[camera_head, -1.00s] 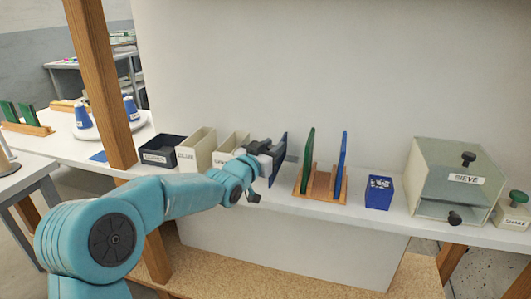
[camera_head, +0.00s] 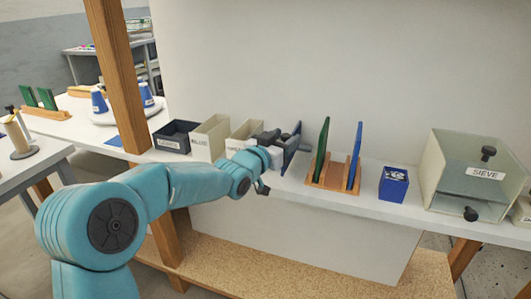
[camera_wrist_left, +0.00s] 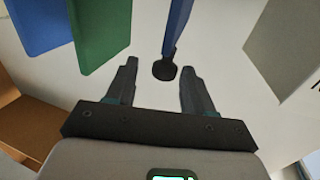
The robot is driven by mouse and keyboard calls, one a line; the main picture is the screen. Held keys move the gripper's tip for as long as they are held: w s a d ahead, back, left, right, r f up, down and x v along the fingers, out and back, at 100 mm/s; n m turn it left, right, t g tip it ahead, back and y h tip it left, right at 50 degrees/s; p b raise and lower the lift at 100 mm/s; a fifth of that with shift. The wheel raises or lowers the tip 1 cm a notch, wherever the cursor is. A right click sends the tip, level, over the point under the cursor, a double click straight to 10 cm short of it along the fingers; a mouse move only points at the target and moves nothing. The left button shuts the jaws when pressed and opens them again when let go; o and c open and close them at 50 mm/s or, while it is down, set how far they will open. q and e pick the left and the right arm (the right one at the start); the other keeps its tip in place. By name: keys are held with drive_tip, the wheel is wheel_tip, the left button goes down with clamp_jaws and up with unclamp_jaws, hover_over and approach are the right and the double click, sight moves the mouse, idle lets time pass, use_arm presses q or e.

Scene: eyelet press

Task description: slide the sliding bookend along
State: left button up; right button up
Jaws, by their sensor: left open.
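The sliding bookend, as I take it, is the dark blue upright panel (camera_head: 291,151) on the white shelf, left of a wooden rack. In the left wrist view it shows nearly edge-on as a narrow blue strip (camera_wrist_left: 177,25) with a round black knob (camera_wrist_left: 164,70) at its near end. My left gripper (camera_head: 281,146) is at the panel's left side in the head view. In the left wrist view the left gripper (camera_wrist_left: 158,75) is open, with the knob between its fingertips in the picture and gaps on both sides. Contact is not visible. My right gripper is not in view.
The wooden rack (camera_head: 327,184) holds a green board (camera_head: 321,148) and a blue board (camera_head: 355,157). Right of it stand a blue box (camera_head: 393,184) and the sieve box (camera_head: 472,174). Cream bins (camera_head: 209,137) and a dark bin (camera_head: 173,137) stand left of the gripper.

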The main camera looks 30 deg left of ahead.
use_arm(q)
drive_tip(key=s, duration=1.4)
drive_tip(key=shift+s+a+b, duration=0.25)
drive_tip(key=shift+s+b, duration=0.05)
drive_tip(key=shift+b, duration=0.05)
